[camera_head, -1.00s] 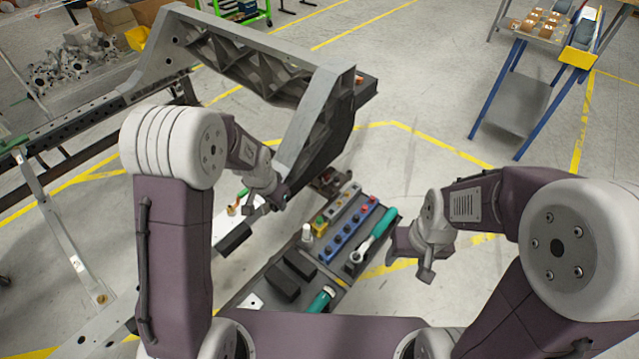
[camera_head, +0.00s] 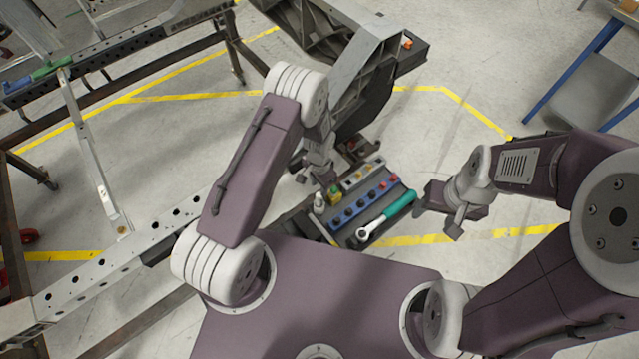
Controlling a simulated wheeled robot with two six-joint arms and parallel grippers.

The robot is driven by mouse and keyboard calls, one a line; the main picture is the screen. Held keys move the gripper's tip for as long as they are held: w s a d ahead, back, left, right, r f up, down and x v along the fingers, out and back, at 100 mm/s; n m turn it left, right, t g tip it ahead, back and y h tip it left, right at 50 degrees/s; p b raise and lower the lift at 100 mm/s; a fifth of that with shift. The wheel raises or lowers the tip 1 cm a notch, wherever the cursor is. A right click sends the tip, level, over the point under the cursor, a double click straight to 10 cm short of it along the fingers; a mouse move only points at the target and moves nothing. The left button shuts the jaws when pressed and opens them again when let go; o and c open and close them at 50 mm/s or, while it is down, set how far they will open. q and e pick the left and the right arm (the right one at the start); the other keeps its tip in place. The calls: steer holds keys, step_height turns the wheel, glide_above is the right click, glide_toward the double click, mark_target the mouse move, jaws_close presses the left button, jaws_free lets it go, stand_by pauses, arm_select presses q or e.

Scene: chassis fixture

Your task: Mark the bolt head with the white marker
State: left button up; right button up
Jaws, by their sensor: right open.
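My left gripper (camera_head: 313,178) points down above the left end of the tool tray, between the grey metal frame and my body. It is small and partly hidden by its own wrist, so I cannot tell whether it holds anything. A small white upright item (camera_head: 319,201) stands just below it; I cannot tell whether this is the white marker. The bolt head cannot be made out; the large grey chassis frame (camera_head: 370,50) rises behind the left gripper. My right gripper (camera_head: 441,210) is open and empty, to the right of the tray.
The tray (camera_head: 345,239) carries a blue socket rack (camera_head: 349,214), a ratchet with a teal handle (camera_head: 400,205) and a yellow-green piece (camera_head: 335,193). A perforated steel beam (camera_head: 90,276) runs along the left. Floor on the right is clear up to a blue-legged stand (camera_head: 567,80).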

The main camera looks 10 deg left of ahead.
mark_target(319, 195)
arm_select(q)
step_height(319, 195, down, 8)
steer(key=b, duration=0.5)
steer(key=shift+b, duration=0.4)
steer(key=shift+s, duration=0.1)
arm_select(e)
step_height(319, 195, down, 6)
steer(key=shift+s+f, duration=0.15)
steer(key=shift+f, duration=0.05)
steer(key=shift+a, duration=0.1)
arm_select(q)
jaws_close()
step_height(319, 195, up, 8)
steer(key=p, duration=0.6)
steer(key=shift+f, duration=0.2)
arm_select(e)
step_height(319, 195, up, 6)
arm_select(q)
steer(key=shift+a, duration=0.1)
